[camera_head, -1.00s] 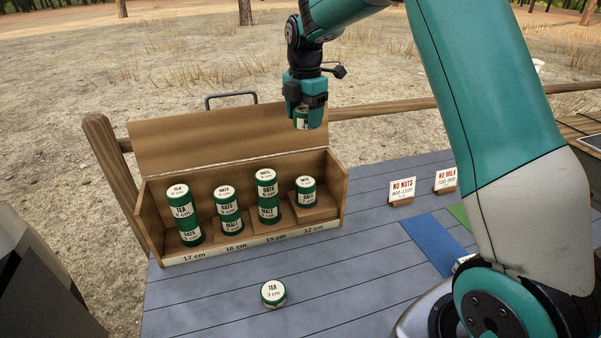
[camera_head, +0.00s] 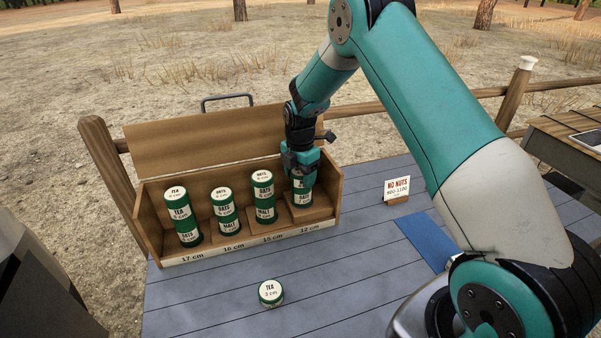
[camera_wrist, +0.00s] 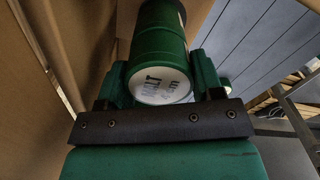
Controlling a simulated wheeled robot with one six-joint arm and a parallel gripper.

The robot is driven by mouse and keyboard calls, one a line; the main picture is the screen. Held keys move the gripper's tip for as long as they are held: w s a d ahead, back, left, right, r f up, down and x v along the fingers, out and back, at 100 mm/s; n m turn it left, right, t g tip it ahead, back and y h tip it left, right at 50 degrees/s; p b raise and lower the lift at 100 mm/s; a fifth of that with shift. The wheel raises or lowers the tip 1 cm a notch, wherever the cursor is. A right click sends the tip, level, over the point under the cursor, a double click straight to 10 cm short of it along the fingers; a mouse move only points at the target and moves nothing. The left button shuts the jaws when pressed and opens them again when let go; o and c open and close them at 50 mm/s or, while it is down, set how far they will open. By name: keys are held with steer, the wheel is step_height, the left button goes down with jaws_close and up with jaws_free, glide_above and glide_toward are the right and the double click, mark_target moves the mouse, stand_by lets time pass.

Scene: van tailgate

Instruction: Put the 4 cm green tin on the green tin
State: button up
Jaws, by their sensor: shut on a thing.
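My gripper (camera_head: 300,172) is shut on a green tin over the 12 cm place of the wooden case. In the wrist view the held tin (camera_wrist: 161,85) shows a white lid that reads MALT 4 cm, between the two fingers. A green oats tin (camera_head: 303,195) stands on a wooden block under it. In the wrist view green tin wall continues beyond the held lid, in line with it. The two tins look touching or very close; I cannot tell if the upper one bears on the lower. The fingers hide most of the held tin in the head view.
Stacks of green tins stand to the left at 17 cm (camera_head: 182,215), 16 cm (camera_head: 226,215) and 15 cm (camera_head: 264,200). A tea 3 cm tin (camera_head: 271,293) lies on the grey boards in front. A NO NUTS card (camera_head: 397,188) and blue mat (camera_head: 428,240) are at right.

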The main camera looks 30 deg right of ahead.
steer(key=shift+f, duration=0.1)
steer(key=o, duration=0.9)
steer(key=shift+o, duration=0.2)
